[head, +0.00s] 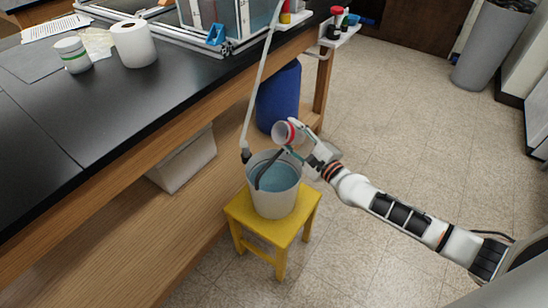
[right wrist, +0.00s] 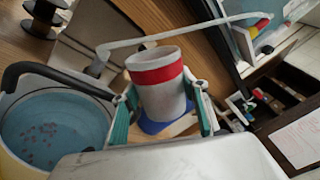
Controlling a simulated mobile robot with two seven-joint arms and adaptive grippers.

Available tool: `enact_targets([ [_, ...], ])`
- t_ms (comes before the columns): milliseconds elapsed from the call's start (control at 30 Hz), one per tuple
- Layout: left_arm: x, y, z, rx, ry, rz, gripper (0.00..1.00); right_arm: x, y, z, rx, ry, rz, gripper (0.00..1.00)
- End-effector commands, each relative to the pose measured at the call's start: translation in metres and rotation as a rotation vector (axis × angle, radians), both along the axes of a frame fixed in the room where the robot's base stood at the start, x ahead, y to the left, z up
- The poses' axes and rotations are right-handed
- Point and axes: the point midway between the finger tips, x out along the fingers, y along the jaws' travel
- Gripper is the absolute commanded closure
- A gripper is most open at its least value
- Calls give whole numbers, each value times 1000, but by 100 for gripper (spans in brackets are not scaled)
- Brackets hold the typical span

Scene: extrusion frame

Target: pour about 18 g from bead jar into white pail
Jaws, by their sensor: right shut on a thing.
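The bead jar (head: 283,133), pale with a red band, is held in my right gripper (head: 301,139), above the back rim of the white pail (head: 274,198). In the right wrist view the jar (right wrist: 162,92) sits between the two green-padded fingers of my right gripper (right wrist: 164,112). The jar is tilted in the head view; its contents cannot be made out. The pail also shows in the right wrist view (right wrist: 22,167), with blue inside and several small red specks there. My left gripper is not in view.
The pail stands on a yellow stool (head: 254,225) beside the black-topped bench (head: 120,112). A thin pale pole (head: 262,75) and a dark curved hose (head: 268,170) are at the pail. A blue drum (head: 279,97) stands behind. Floor to the right is mostly open.

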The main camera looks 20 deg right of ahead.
Motion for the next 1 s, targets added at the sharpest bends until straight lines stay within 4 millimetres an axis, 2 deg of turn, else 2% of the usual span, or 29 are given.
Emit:
enact_targets([
  [100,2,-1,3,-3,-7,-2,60,-1,1,-8,-55,-12,1,79],
  [400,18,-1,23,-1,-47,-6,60,0,2,5,-196,-73,-2,79],
  [533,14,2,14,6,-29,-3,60,-2,3,3,-257,-86,0,79],
  [700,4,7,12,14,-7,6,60,-1,6,14,-337,-123,-2,79],
  [1000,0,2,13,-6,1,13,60,-4,9,12,-440,-151,-1,79],
])
